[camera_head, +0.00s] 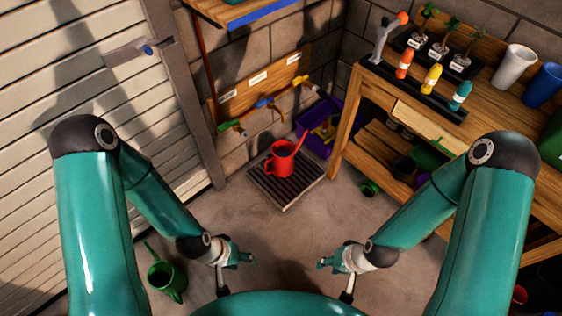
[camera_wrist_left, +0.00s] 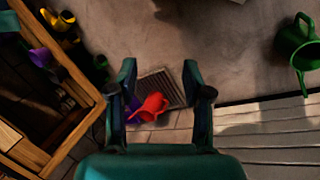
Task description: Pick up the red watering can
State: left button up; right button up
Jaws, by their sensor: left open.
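The red watering can (camera_head: 281,161) stands upright on a dark slatted floor grate (camera_head: 262,188) by the back wall, its spout pointing up and right. It also shows in the left wrist view (camera_wrist_left: 151,107), beyond the fingers and between them. My left gripper (camera_head: 248,259) is open and empty, low over the floor in front of the grate and apart from the can. It shows open in the left wrist view too (camera_wrist_left: 160,80). My right gripper (camera_head: 323,263) is to the right, also apart from the can; its finger gap is too small to read.
A green watering can (camera_head: 167,280) stands on the floor at the lower left. A purple crate (camera_head: 318,140) stands right of the grate. A wooden workbench (camera_head: 385,82) with bottles, cups and plants fills the right. The floor before the grate is clear.

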aim_at(282, 159)
jog(key=k, duration=0.6)
jog(key=u, duration=0.4)
jog(key=i, duration=1.65)
jog(key=z, duration=0.8)
